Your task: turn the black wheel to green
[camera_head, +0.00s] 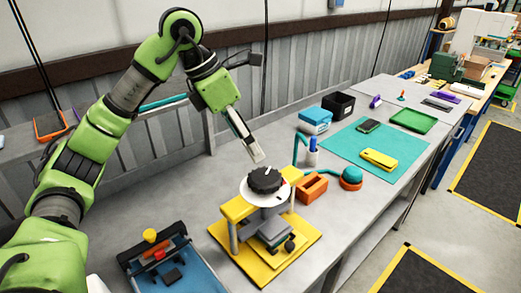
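The black wheel (265,179) is a ridged knob with a light mark on its top. It sits on a white round dial plate (247,192) on a yellow stand (232,208). No green mark can be made out on the dial at this size. My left gripper (257,154) is just above and behind the wheel, pointing down toward it, and looks apart from it. Its fingers appear close together, but whether they are shut cannot be told. My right gripper is not in view.
A blue tray (203,276) with tools stands at the front left. A teal mat (345,143) holds a yellow case (379,159). Bare grey table lies left of the wheel.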

